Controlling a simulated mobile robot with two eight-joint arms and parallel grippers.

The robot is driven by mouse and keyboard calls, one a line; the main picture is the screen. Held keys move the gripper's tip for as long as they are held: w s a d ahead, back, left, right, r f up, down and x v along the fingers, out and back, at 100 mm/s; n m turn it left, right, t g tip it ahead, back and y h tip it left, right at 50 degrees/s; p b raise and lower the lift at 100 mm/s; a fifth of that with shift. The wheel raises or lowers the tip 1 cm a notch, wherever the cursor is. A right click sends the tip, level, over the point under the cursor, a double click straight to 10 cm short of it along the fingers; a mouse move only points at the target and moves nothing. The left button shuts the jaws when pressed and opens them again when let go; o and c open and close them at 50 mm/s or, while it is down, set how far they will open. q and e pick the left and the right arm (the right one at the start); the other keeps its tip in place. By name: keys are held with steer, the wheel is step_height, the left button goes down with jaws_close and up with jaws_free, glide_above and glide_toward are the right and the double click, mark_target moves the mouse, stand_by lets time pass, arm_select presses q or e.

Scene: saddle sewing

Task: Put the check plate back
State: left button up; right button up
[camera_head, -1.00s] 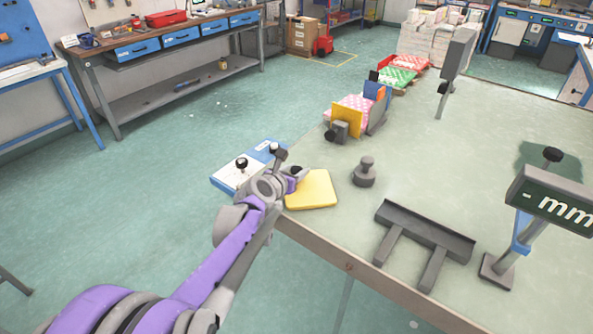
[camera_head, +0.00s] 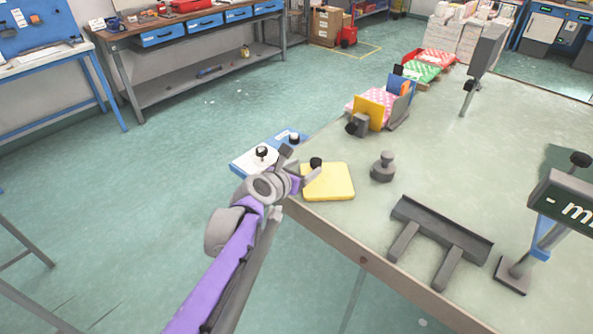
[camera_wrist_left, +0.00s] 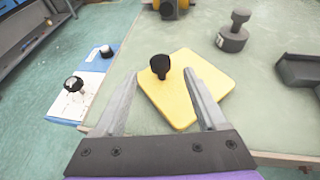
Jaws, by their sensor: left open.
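A yellow square plate (camera_head: 328,186) lies near the table's left edge. A black knob (camera_head: 316,162) stands at it. In the left wrist view the yellow plate (camera_wrist_left: 186,92) is ahead of me, with the black knob (camera_wrist_left: 160,65) at its far left part. My left gripper (camera_head: 304,168) is open and empty; in the wrist view its fingertips (camera_wrist_left: 162,76) lie either side of the knob, apart from it. Blue-and-white plates with black knobs (camera_head: 262,158) lie left of the gripper. I cannot tell which plate is the check plate. My right gripper is out of view.
A grey weight-like piece (camera_head: 383,168) stands right of the yellow plate. A dark grey forked bracket (camera_head: 440,232) and a display on a stand (camera_head: 562,205) are further right. Bins with coloured cloth (camera_head: 378,108) stand behind.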

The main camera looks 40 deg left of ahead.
arm_select(q)
steer(key=shift+v, duration=2.25)
steer(key=s+d+f+m+g+h, duration=0.1)
steer(key=s+d+f+m, duration=0.1)
steer(key=d+m, duration=0.2)
steer(key=s+d+f+m+g+h, duration=0.1)
steer(key=s+d+f+m, duration=0.1)
steer(key=d+m, duration=0.2)
steer(key=s+d+f+m+g+h, duration=0.1)
steer(key=s+d+f+m, duration=0.1)
steer(key=m, duration=0.6)
steer(key=shift+d+f, duration=0.25)
steer(key=shift+d, duration=0.45)
steer(key=shift+d+f, duration=0.2)
steer(key=shift+d, duration=0.45)
steer(key=s+d+f+m+g, duration=0.2)
steer(key=s+f+m, duration=0.2)
steer(key=m, duration=0.6)
steer(key=s+d+f+m+g+y, duration=0.1)
steer(key=s+d+f+m+g, duration=0.2)
steer(key=s+m, duration=0.5)
steer(key=f+m, duration=0.1)
steer(key=m, duration=0.2)
steer(key=shift+s+f, duration=0.2)
steer(key=shift+s, duration=0.2)
steer(key=shift+w+r+p, duration=0.35)
steer(key=shift+r+p, duration=0.5)
steer(key=shift+p, duration=0.05)
